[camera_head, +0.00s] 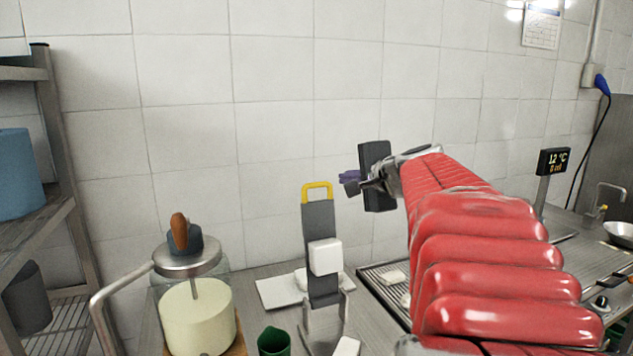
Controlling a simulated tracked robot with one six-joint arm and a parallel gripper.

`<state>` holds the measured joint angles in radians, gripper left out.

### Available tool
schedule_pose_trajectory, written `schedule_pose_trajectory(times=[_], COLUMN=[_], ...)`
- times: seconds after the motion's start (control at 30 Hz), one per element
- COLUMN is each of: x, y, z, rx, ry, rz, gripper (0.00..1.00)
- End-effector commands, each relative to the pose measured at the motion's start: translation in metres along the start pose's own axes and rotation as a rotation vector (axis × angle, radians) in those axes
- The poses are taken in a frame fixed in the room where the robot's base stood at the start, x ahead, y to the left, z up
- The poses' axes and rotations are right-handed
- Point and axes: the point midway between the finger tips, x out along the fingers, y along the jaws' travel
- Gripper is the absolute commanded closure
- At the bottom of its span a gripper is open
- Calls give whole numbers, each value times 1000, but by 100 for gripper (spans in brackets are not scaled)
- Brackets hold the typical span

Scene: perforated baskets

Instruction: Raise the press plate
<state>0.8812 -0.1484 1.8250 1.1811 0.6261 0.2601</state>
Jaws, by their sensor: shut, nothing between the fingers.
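What looks like the press plate (320,220) is a long dark grey plate with a yellow loop handle (317,188) at its top. It stands nearly upright on a metal base (322,330) on the counter. A white block (325,257) is on its front face. My gripper (347,182) is at the end of my red arm, right of the yellow handle and at about its height in the picture. Its fingers are shut and empty, apart from the handle. My dark gripper body and arm hide part of the counter behind.
A glass jar (222,275) with pale contents and a metal lid stands left. A green cup (273,342) is at the front. White pieces lie on a board (277,293) and a perforated tray (375,280). A shelf (60,215) stands far left; a temperature display (553,161) is right.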

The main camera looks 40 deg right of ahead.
Motion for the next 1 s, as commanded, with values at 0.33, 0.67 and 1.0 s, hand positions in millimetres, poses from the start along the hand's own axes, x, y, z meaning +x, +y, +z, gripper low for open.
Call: schedule_pose_trajectory(times=[0.33, 0.67, 1.0], x=[-42, -45, -41], y=[-4, -4, 3], z=[0, 0, 13], rx=[0, -1, -53], ry=[0, -1, -15], rz=[0, 0, 21], gripper=[100, 100, 100])
